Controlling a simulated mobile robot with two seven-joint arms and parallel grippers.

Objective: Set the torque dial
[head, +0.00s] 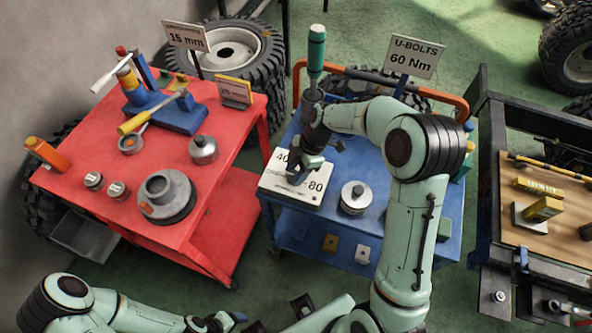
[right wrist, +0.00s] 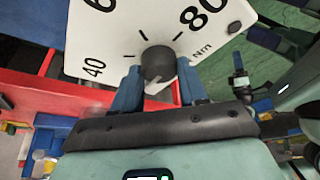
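The torque dial is a dark round knob (right wrist: 158,64) on a white plate (right wrist: 112,38) marked 40, 80 and Nm, with black ticks. In the head view the plate (head: 284,187) lies on the blue cart; my gripper largely hides the knob there. My right gripper (head: 302,168) is over the plate. In the right wrist view its two blue fingers (right wrist: 158,82) stand on either side of the knob, very close to it. I cannot tell whether they press on it. My left gripper (head: 235,318) is low at the bottom left, away from the dial; its opening is unclear.
A sign (head: 412,57) reads U-BOLTS 60 Nm. A green-handled tool (head: 316,50) stands beside my right wrist. A silver pot (head: 355,197) sits right of the plate on the blue cart (head: 400,205). A red cart (head: 120,205) with tools stands left; a workbench (head: 540,225) stands right.

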